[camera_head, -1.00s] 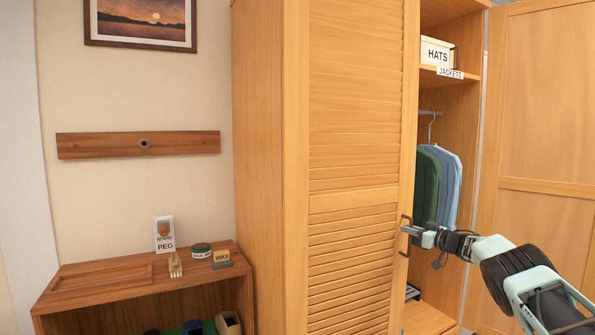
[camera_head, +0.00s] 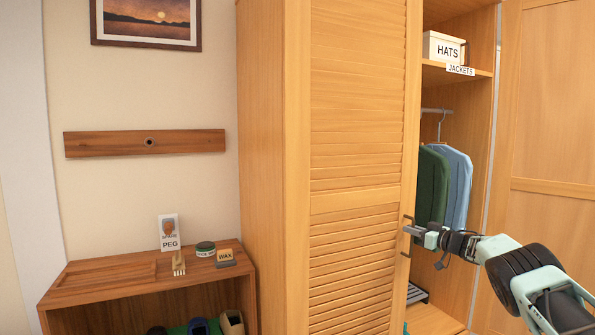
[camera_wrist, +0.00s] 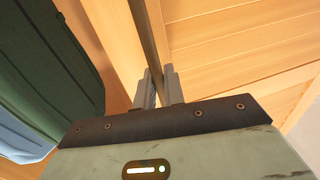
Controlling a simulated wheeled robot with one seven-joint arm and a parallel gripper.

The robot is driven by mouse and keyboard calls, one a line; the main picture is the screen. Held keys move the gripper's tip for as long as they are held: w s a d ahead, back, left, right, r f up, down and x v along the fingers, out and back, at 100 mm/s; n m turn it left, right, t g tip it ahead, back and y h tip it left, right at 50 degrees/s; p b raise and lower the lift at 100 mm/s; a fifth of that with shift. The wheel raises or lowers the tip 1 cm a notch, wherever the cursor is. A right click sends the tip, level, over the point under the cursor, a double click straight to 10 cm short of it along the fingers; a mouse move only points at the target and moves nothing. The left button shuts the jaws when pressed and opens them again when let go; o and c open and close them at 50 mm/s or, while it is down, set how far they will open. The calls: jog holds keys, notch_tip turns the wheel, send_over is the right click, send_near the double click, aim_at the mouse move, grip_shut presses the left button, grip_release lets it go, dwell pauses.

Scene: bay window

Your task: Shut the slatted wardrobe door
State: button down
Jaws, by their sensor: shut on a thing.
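The slatted wardrobe door (camera_head: 358,150) is a light wood leaf with louvres on the left of the wardrobe. The dark bar handle (camera_head: 406,246) is on its right edge. My gripper (camera_head: 414,232) reaches in from the right and is shut on this handle. In the wrist view the handle (camera_wrist: 145,30) runs between the two grey fingertips (camera_wrist: 160,78). The wardrobe interior shows to the right of the door's edge. I cannot tell exactly how far the door stands from its frame.
A plain wardrobe door (camera_head: 550,120) stands wide open at the right. Inside are a hats box (camera_head: 442,48) and green (camera_head: 432,185) and blue jackets (camera_head: 458,185) on a rail. A low wooden bench (camera_head: 110,275) with small items stands at the left.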

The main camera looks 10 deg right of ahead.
jog(key=shift+w+f+b, duration=0.15)
jog(key=shift+w+b, duration=0.05)
jog(key=shift+b, duration=0.5)
jog(key=c, duration=1.6)
grip_release()
jog(key=shift+c, duration=0.2)
